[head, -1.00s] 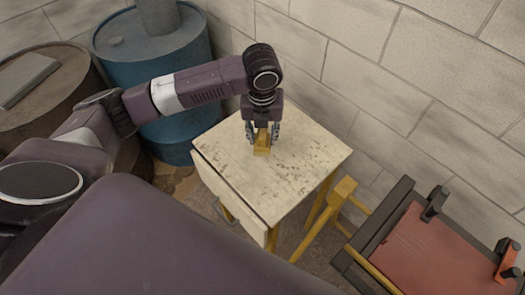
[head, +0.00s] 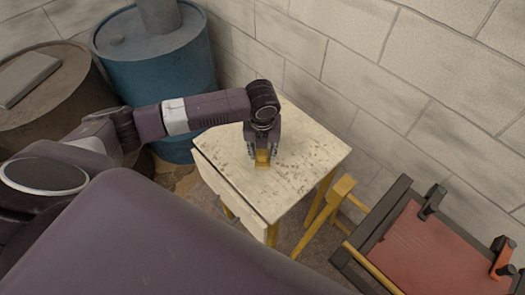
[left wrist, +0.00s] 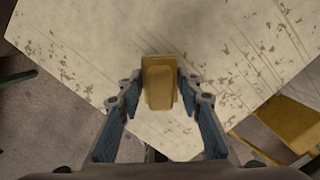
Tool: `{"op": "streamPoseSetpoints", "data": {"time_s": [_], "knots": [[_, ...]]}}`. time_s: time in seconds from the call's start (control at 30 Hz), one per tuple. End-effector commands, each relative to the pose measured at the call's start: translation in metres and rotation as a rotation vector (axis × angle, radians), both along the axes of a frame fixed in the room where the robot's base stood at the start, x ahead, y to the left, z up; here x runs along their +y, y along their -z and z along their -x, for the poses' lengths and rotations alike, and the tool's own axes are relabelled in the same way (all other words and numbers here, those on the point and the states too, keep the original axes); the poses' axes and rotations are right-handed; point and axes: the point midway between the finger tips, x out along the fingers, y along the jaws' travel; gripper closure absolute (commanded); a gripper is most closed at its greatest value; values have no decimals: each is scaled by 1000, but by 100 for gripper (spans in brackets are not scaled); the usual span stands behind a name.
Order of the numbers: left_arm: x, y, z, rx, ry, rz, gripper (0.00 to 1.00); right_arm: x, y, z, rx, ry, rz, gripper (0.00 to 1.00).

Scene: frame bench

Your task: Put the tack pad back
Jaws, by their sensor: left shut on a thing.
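The tack pad, a small yellow block (head: 262,161), is over the top of the small worn cream table. My left gripper (head: 262,154) points down and is shut on it. In the left wrist view the yellow pad (left wrist: 160,82) sits between the two fingertips, with the speckled tabletop (left wrist: 90,35) behind it. I cannot tell whether the pad touches the tabletop. My right gripper is not in view.
The cream table (head: 305,150) has a drawer front and yellow legs. A blue drum (head: 150,70) and a brown drum with a grey slab (head: 28,78) stand left. A bench with a red panel (head: 430,250) and clamps is at right. A block wall stands behind.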

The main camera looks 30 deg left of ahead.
Motion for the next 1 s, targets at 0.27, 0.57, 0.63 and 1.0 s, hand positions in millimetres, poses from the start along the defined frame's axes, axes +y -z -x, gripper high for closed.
{"op": "streamPoseSetpoints", "data": {"time_s": [0.27,0.57,0.63,1.0], "knots": [[0,1,0,1,0,0,50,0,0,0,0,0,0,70],[0,-8,0,-3,1,1,50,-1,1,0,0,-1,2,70],[-1,-17,0,-4,-1,1,50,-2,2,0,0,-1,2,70],[-5,-93,9,-4,0,0,50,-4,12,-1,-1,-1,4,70]]}}
